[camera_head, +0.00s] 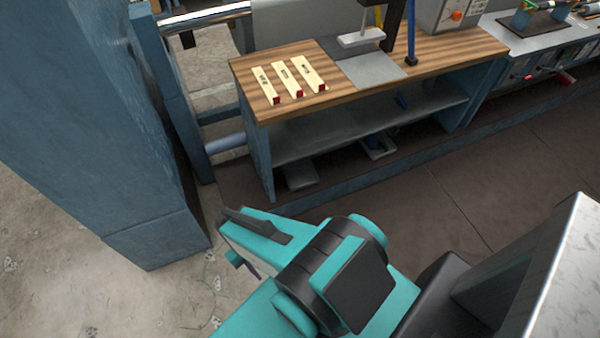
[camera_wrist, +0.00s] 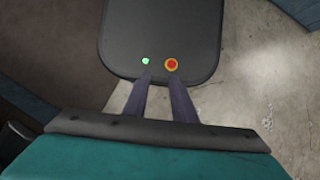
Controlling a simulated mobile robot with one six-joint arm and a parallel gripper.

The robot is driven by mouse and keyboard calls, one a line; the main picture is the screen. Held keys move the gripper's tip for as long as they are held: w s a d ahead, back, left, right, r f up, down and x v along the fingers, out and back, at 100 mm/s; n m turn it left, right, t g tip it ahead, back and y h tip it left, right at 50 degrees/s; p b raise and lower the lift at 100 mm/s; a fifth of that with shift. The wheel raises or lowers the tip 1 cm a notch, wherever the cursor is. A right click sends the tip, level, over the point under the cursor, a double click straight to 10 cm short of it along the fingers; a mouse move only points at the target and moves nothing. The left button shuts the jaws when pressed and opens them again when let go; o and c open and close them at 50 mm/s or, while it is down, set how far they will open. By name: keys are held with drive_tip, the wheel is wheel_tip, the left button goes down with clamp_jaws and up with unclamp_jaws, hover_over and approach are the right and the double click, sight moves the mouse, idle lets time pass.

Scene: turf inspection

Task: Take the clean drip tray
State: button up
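No thing that I can clearly tell to be the clean drip tray shows. Two small grey flat objects lie low under the wooden-topped bench in the head view, one at the left (camera_head: 300,174) and one farther right (camera_head: 378,147); I cannot tell what they are. A flat grey plate (camera_head: 372,70) lies on the bench top. My gripper shows in the wrist view (camera_wrist: 160,80) with its two dark fingers apart and nothing between them. It points down over my dark base, away from the bench. In the head view my arm's teal wrist is in front of the bench.
The bench (camera_head: 420,62) carries three labelled pale blocks (camera_head: 286,77) and a grey-white press-like stand (camera_head: 361,38). Its lower shelf (camera_head: 350,132) is mostly bare. A large blue column (camera_head: 120,130) stands left. A second bench (camera_head: 550,42) continues right. Brown floor (camera_head: 450,215) before the bench is clear.

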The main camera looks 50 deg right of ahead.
drive_tip(key=shift+d, duration=0.2)
drive_tip(key=w+d+f+n+t+h+b, duration=0.2)
drive_tip(key=w+d+f+n+t+b, duration=0.15)
drive_tip(key=w+d+f+b, duration=0.6)
drive_tip(key=w+d+f+n+t+h+b, duration=0.3)
drive_tip(key=w+d+b, duration=0.35)
drive_tip(key=d, duration=0.85)
drive_tip(key=w+d+f+n+t+h+b, duration=0.1)
drive_tip(key=w+d+f+n+t+b, duration=0.25)
drive_tip(key=w+d+b, duration=0.65)
drive_tip(key=d+f+n+t+h+b, duration=0.2)
drive_tip(key=d+f+n+t+b, duration=0.15)
drive_tip(key=d+n+b, duration=0.9)
drive_tip(key=shift+s+d+f+n+t+y+b, duration=0.3)
drive_tip(key=shift+s+d+f+n+t+b, duration=0.45)
drive_tip(key=shift+d+n+b, duration=0.85)
drive_tip(key=shift+s+d+f+n+t+y+b, duration=0.3)
drive_tip(key=shift+s+d+f+n+t+b, duration=0.45)
drive_tip(key=shift+d+b, duration=1.4)
drive_tip(key=shift+s+d+f+n+t+y+b, duration=0.4)
drive_tip(key=shift+s+d+f+n+b, duration=0.65)
drive_tip(key=shift+d+n+b, duration=0.85)
drive_tip(key=shift+w+d+m+p, duration=0.15)
drive_tip(key=shift+d+m+p, duration=0.05)
drive_tip(key=shift+m+p, duration=0.1)
